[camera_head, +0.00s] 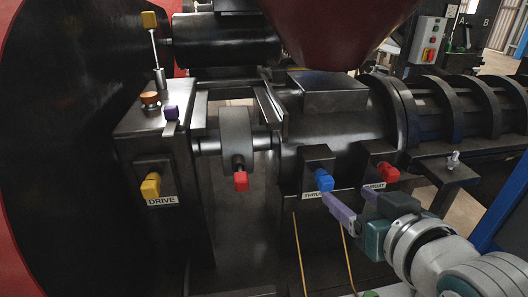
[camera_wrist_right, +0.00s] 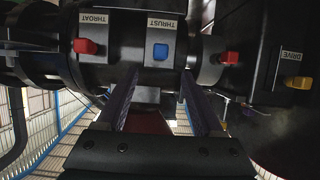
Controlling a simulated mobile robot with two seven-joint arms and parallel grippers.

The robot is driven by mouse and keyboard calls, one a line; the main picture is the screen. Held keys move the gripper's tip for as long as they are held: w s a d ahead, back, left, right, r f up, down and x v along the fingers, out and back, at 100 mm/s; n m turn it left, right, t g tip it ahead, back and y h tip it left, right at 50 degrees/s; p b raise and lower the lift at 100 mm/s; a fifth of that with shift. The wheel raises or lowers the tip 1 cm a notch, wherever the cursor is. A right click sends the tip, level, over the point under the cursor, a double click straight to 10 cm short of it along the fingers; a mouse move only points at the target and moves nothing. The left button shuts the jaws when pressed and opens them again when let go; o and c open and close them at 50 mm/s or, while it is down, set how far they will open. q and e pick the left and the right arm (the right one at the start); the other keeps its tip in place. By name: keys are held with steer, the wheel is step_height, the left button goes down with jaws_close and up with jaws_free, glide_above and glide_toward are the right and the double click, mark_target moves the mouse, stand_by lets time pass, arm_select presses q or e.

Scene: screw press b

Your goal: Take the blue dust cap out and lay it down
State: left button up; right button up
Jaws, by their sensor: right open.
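The blue dust cap (camera_head: 324,180) sits in a dark block above the THRUST label on the machine's front. It also shows face-on in the right wrist view (camera_wrist_right: 160,51), as a blue square in its block. My right gripper (camera_head: 347,197) comes in from the lower right, with its fingers just in front of and right of the cap. In the wrist view the two purple fingers (camera_wrist_right: 159,80) are spread wide, with the cap beyond their tips and between their lines. Nothing is held. My left gripper is not in view.
A red cap (camera_head: 387,172) sits at THROAT, close to the right fingers. Another red cap (camera_head: 240,181) hangs left, and a yellow cap (camera_head: 151,186) sits at DRIVE. The drive housing top holds a purple cap (camera_head: 171,112) and orange knob (camera_head: 150,98). A small shelf (camera_head: 437,166) is right.

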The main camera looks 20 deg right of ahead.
mark_target(329, 182)
steer(key=b+x, duration=0.1)
steer(key=x, duration=0.8)
steer(key=shift+w+b, duration=0.15)
steer(key=shift+b, duration=0.15)
jaws_close()
steer(key=c, duration=0.6)
jaws_free()
jaws_close()
